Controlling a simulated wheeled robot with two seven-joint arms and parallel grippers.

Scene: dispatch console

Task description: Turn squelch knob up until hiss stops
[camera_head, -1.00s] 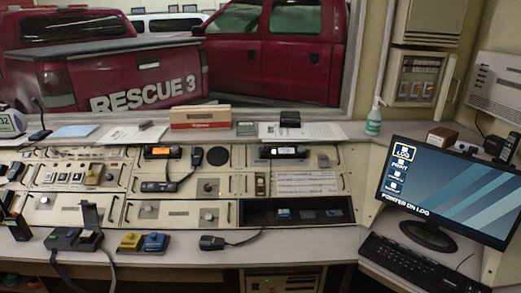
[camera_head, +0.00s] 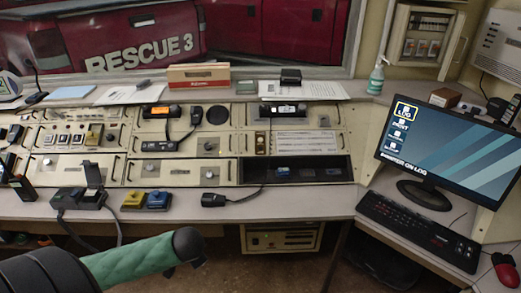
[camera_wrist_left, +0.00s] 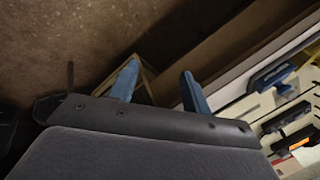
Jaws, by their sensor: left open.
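The console carries several small round knobs, among them a silver one on the lower middle panel (camera_head: 210,175), one to its left (camera_head: 152,172) and one on a small dark plate above (camera_head: 208,146). Their labels are too small to read, so I cannot tell which is the squelch knob. My left arm (camera_head: 130,263) comes in at the bottom left, in front of and below the desk edge. In the left wrist view my left gripper (camera_wrist_left: 160,82) has two blue fingers apart with nothing between them. It is away from the knobs. My right gripper is not in view.
A yellow box (camera_head: 134,200) and a blue box (camera_head: 158,200) sit on the desk's front ledge beside a hand microphone (camera_head: 214,200). A radio with an orange display (camera_head: 158,111) is above. A monitor (camera_head: 448,150) and keyboard (camera_head: 418,227) stand at the right.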

